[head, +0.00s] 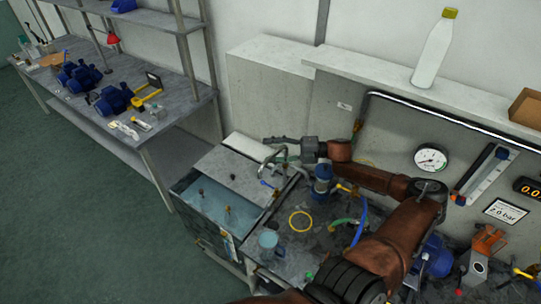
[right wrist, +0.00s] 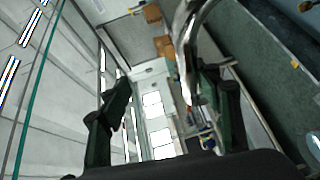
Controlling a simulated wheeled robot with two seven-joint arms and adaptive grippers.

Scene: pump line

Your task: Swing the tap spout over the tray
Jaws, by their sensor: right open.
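The chrome tap spout (head: 264,154) curves up at the back of the pump bench, beside a grey lid. My right gripper (head: 278,140) is level, just above and behind the spout's bend, with its fingers pointing left. In the right wrist view, the open fingers (right wrist: 168,88) stand wide apart. The shiny spout (right wrist: 184,45) hangs between them there, nearer the right-hand finger. I cannot tell whether it touches. I cannot single out a tray with certainty; an open tank of water (head: 232,216) lies front left of the spout. My left gripper is not in view.
A blue-and-silver pump part (head: 323,180) stands right of the spout, under my right arm. A yellow ring (head: 300,221) and a clear beaker (head: 268,240) are on the bench. A bottle (head: 435,50) stands on the ledge. Open floor (head: 90,220) is at left.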

